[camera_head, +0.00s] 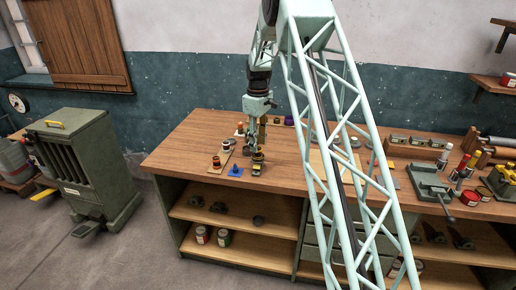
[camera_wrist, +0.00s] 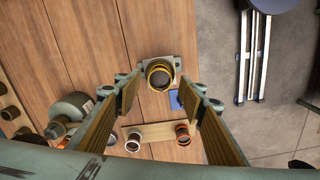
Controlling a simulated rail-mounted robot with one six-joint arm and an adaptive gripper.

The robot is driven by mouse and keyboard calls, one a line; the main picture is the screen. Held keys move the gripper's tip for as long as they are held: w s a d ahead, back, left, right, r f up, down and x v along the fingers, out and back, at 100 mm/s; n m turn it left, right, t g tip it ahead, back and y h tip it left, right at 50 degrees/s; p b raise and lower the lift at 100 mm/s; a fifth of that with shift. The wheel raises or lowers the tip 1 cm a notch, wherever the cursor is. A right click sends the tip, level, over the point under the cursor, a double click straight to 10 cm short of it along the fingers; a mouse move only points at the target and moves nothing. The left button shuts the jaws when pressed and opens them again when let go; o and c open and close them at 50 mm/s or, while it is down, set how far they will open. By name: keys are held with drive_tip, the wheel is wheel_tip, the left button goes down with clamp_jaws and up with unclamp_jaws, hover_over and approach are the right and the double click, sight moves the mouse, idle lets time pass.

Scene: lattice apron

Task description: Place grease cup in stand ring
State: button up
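A dark cup with a yellow band (camera_wrist: 159,72) shows at a small grey-green stand (camera_wrist: 174,62) in the wrist view. In the head view this yellow-banded cup (camera_head: 257,156) appears upright over the stand's base (camera_head: 256,171), near the bench's front edge. The ring itself is mostly hidden by the cup, so I cannot tell how deep it sits. My gripper (camera_head: 258,145) is just above the cup, pointing down. In the wrist view my gripper (camera_wrist: 158,95) has its fingers wide apart, with nothing held between them. The cup shows beyond the fingertips.
A wooden board with an orange-banded cup (camera_wrist: 182,133) and a white-banded cup (camera_wrist: 133,138) lies beside the stand. A blue piece (camera_head: 235,170) lies between. A vise (camera_head: 430,184) and jars occupy the bench's right. The bench's left end (camera_head: 180,153) is clear.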

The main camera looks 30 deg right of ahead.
wheel_tip(320, 180, up, 9)
drive_tip(key=shift+f, duration=0.15)
idle(0.4)
idle(0.5)
